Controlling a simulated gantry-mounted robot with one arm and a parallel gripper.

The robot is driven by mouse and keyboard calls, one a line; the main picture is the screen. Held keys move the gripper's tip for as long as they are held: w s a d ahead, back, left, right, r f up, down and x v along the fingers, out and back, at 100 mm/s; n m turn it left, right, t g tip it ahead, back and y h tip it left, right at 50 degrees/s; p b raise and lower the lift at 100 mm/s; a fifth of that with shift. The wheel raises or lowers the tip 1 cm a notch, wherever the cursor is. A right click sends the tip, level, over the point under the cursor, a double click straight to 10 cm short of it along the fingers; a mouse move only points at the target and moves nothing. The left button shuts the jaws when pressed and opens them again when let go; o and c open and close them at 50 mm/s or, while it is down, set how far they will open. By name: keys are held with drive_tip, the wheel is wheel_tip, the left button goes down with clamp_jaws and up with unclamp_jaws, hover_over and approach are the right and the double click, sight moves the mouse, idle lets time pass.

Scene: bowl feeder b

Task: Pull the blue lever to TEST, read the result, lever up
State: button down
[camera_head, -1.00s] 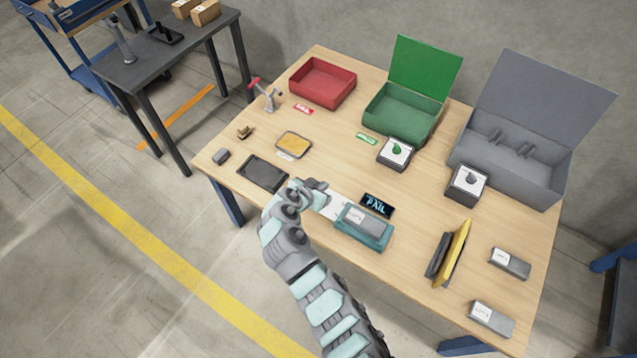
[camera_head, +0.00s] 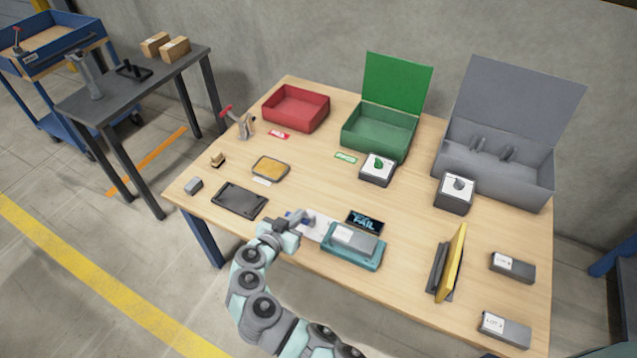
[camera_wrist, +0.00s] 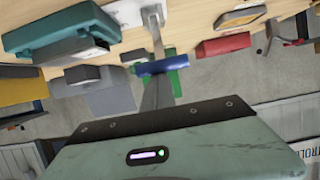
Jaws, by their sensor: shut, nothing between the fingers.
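The test fixture is a teal cradle (camera_head: 343,260) holding a grey block (camera_head: 355,240) with a pale label. The dark display (camera_head: 365,222) behind it reads FAIL in light blue letters. A white plate (camera_head: 318,232) lies at the cradle's left. The blue lever handle (camera_wrist: 162,66) sits on a metal stem (camera_wrist: 155,30) in the wrist view; in the head view my gripper mostly hides it. My gripper (camera_head: 303,219) is shut and empty at the lever. In the wrist view its fingers (camera_wrist: 157,84) end right by the blue handle; I cannot tell whether they touch.
Red bin (camera_head: 296,107), open green box (camera_head: 378,130) and open grey box (camera_head: 495,165) stand along the back. Two stamp-like blocks (camera_head: 377,170) (camera_head: 455,193) stand in front of the boxes. A yellow upright piece (camera_head: 450,262) and two labelled blocks (camera_head: 512,267) (camera_head: 504,330) stand right. A dark tablet (camera_head: 240,200) lies left.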

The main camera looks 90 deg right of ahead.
drive_tip(key=shift+f, duration=0.1)
drive_tip(key=d+r, duration=0.1)
drive_tip(key=s+d+r+p, duration=0.1)
drive_tip(key=r, duration=0.1)
drive_tip(key=shift+d+r, duration=0.25)
drive_tip(key=shift+r, duration=0.05)
drive_tip(key=p+v, duration=0.1)
drive_tip(key=v, duration=0.8)
drive_tip(key=shift+a+r, duration=0.2)
drive_tip(key=shift+a, duration=0.05)
drive_tip(key=shift+w, duration=0.2)
